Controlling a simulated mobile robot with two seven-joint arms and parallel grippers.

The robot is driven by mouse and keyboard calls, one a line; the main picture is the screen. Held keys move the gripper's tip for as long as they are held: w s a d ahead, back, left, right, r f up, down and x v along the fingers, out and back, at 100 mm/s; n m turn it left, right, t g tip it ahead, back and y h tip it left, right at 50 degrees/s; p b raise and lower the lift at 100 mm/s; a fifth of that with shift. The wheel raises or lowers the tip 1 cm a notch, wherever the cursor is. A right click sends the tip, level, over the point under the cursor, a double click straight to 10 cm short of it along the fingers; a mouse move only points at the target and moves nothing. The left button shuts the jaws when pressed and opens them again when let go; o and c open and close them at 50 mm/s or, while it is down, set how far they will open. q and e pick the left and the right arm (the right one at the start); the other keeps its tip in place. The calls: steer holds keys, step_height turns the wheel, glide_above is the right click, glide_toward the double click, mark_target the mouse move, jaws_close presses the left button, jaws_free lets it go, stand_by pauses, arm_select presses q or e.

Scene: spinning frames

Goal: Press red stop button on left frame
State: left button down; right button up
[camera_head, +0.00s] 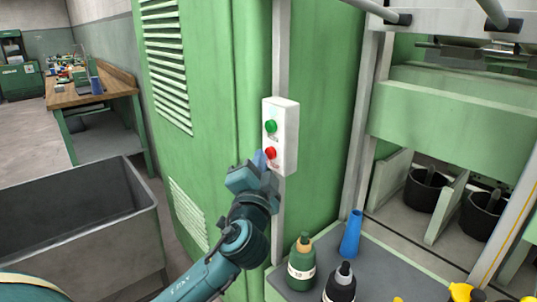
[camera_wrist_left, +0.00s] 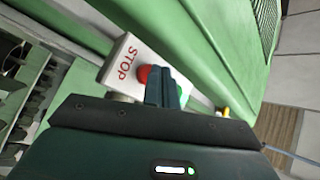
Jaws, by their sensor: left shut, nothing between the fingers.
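A white control box (camera_head: 286,122) is fixed to a grey post on the green frame (camera_head: 325,130). It carries a green button (camera_head: 271,127) above a red button (camera_head: 271,153). My left gripper (camera_head: 262,160) is shut and empty, with its fingertips right at the red button. In the left wrist view the closed fingers (camera_wrist_left: 162,85) overlap part of the red button (camera_wrist_left: 144,74), next to the word STOP on the box (camera_wrist_left: 122,62). The green button (camera_wrist_left: 183,96) is partly hidden behind the fingers. I cannot tell whether the fingertips touch the red button. My right gripper is not in view.
A grey bin (camera_head: 85,225) stands at the left. A grey-topped ledge (camera_head: 385,270) at the lower right holds a green bottle (camera_head: 301,264), a dark bottle (camera_head: 341,283) and a blue cone (camera_head: 351,235). A wooden workbench (camera_head: 115,83) stands farther back.

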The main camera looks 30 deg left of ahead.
arm_select(q)
steer(key=shift+w, duration=0.1)
stand_by(0.4)
steer(key=shift+w+d, duration=0.2)
steer(key=shift+w, duration=0.15)
stand_by(0.3)
stand_by(0.4)
steer(key=shift+s+a, duration=0.35)
steer(key=shift+s, duration=0.5)
steer(key=s, duration=0.1)
steer(key=s+a, duration=0.1)
steer(key=s, duration=0.1)
steer(key=s+a, duration=0.1)
steer(key=shift+s, duration=0.3)
stand_by(0.5)
